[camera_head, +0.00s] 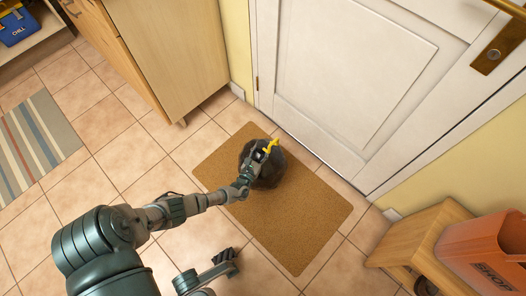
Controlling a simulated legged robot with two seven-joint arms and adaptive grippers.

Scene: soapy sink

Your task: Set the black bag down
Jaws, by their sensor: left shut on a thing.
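The black bag (268,174) is a dark, rounded bundle with a yellow tie (271,146) at its top. It shows over the upper left part of the brown doormat (300,250), in front of the white door. My left gripper (257,160) is shut on the bag at its top, near the yellow tie. The gripper hides part of the bag's left side. From this steep angle I cannot tell whether the bag's underside touches the mat.
A white door (350,70) stands behind the mat. A wooden cabinet (180,50) is at the upper left, a striped rug (38,145) at the left. The mat's lower half is clear.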

